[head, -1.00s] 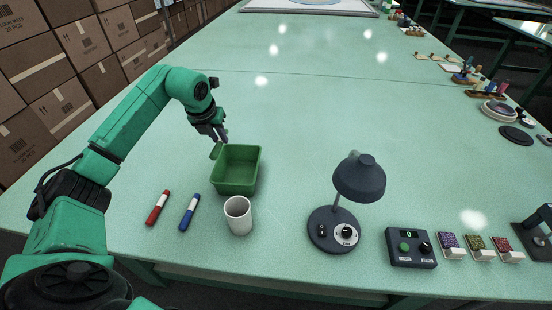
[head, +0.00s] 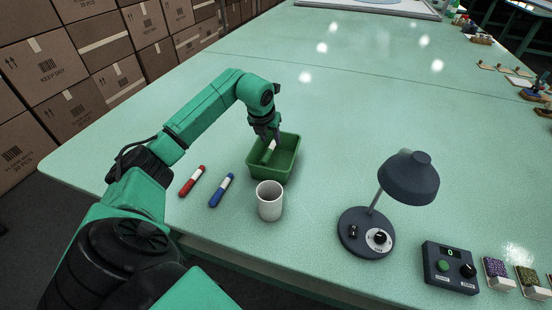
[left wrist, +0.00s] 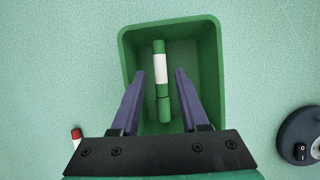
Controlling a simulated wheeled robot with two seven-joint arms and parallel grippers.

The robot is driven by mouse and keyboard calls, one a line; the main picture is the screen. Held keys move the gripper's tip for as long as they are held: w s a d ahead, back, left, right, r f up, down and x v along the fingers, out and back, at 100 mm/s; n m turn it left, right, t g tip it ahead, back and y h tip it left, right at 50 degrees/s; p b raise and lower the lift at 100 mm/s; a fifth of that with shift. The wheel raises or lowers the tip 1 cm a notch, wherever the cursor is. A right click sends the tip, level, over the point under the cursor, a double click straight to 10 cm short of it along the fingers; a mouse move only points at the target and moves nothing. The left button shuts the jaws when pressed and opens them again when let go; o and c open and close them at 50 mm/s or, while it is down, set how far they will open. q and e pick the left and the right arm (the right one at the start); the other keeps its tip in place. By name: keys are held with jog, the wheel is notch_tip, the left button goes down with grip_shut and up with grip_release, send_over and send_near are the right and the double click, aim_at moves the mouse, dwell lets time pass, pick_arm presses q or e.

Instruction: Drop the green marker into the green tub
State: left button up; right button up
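The green tub (head: 286,166) stands on the table, and its rim also frames most of the left wrist view (left wrist: 213,60). The green marker (left wrist: 161,70), with a white band, is within the tub's outline, lying lengthwise between my fingers. Its white band shows in the head view (head: 270,145). My left gripper (head: 270,137) is over the tub's far left part. In the left wrist view its two fingers (left wrist: 160,78) are apart, with a gap on each side of the marker. I cannot tell whether the marker fully rests on the tub floor. My right gripper is not in view.
A red marker (head: 192,181) and a blue marker (head: 221,190) lie left of the tub. A white cup (head: 270,202) stands just in front of it. A dark lamp (head: 408,178) and a control box (head: 450,267) are to the right.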

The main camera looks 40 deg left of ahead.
pick_arm(q)
jog(key=shift+r, duration=0.1)
jog(key=shift+s+r, duration=0.1)
jog(key=shift+r, duration=0.2)
jog(key=b+v, duration=0.1)
jog(key=v, duration=1.2)
jog(key=shift+s+d+r, duration=0.15)
jog(key=shift+s+r, duration=0.1)
jog(key=shift+r, duration=0.1)
